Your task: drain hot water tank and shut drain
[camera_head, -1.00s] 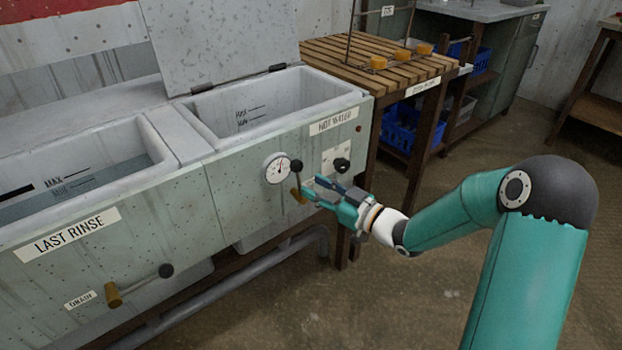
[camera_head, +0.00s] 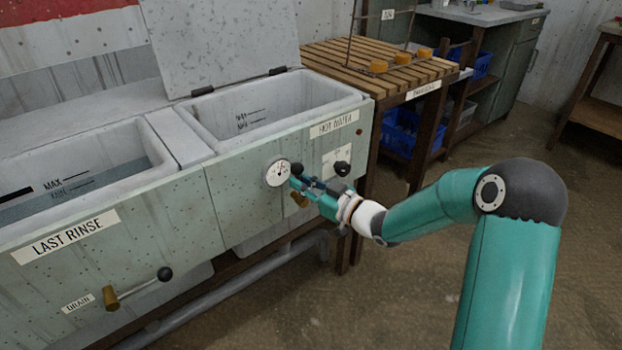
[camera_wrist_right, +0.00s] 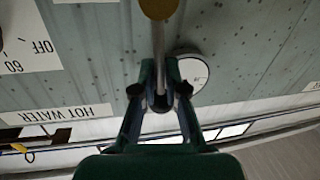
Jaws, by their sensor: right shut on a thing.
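The hot water tank (camera_head: 278,118) is the right-hand basin, its hinged lid raised. I see no clear water surface inside the part that shows. A lever with a brass pivot (camera_head: 300,200) is on its front, below the round dial (camera_head: 278,173). My right gripper (camera_head: 298,176) is shut on the lever's upper end and hides the knob there. In the right wrist view, the lever's metal rod (camera_wrist_right: 159,42) runs from the brass pivot (camera_wrist_right: 157,8) in between the fingers of my right gripper (camera_wrist_right: 160,92). My left gripper is not in view.
The last rinse tank (camera_head: 180,140) on the left holds water, with its own drain lever (camera_head: 138,289) below. A black control knob (camera_head: 342,168) is close right of my gripper. A slatted wooden table (camera_head: 345,58) adjoins the tank. A pipe (camera_head: 235,285) runs low in front.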

